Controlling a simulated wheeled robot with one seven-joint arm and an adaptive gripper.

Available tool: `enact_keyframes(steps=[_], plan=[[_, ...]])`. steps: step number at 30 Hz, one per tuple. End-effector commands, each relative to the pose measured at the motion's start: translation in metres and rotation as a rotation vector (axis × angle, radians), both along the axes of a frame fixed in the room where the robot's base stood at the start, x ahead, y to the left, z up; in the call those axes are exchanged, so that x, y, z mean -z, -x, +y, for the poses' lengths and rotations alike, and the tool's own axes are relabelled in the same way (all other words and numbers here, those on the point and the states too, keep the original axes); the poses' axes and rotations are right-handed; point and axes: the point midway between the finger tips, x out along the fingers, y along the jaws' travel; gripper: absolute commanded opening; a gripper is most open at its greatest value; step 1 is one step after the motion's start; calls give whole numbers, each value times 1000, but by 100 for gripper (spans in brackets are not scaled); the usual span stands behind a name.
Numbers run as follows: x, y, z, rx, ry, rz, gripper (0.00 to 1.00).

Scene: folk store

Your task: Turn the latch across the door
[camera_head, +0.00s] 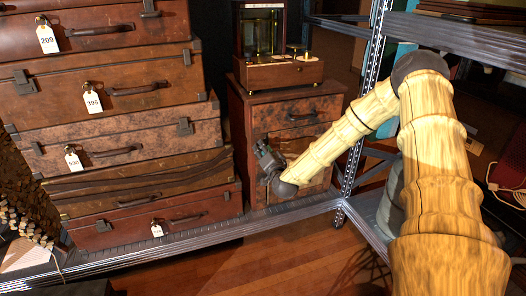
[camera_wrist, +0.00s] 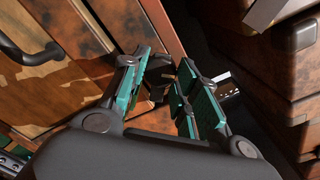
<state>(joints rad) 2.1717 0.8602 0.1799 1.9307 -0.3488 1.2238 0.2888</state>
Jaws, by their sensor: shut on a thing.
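A small wooden cabinet (camera_head: 322,104) with a mottled brown front stands on the shelf in the head view. My gripper (camera_head: 264,156) is at the left edge of its front, and my arm reaches in from the right. In the wrist view the cabinet front (camera_wrist: 88,30) is close and looks tilted. There, my gripper (camera_wrist: 169,74) has its two green-padded fingers around a small dark piece, seemingly the latch (camera_wrist: 157,77), at the cabinet's edge. The fingers hide much of the latch, so I cannot tell its exact angle.
A stack of brown suitcases (camera_head: 140,92) with paper tags stands close left of the cabinet. A wooden case with brass instruments (camera_head: 283,72) sits on top of it. A metal shelf post (camera_head: 367,95) stands to the right, near my arm.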

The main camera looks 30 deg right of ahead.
Motion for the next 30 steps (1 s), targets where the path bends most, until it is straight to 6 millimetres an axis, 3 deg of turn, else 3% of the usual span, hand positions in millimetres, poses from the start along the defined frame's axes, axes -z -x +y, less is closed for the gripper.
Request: enact_keyframes(steps=[18,30], plan=[[4,1,-5,7,-564,-137,6],[4,1,-5,7,-818,-198,6]])
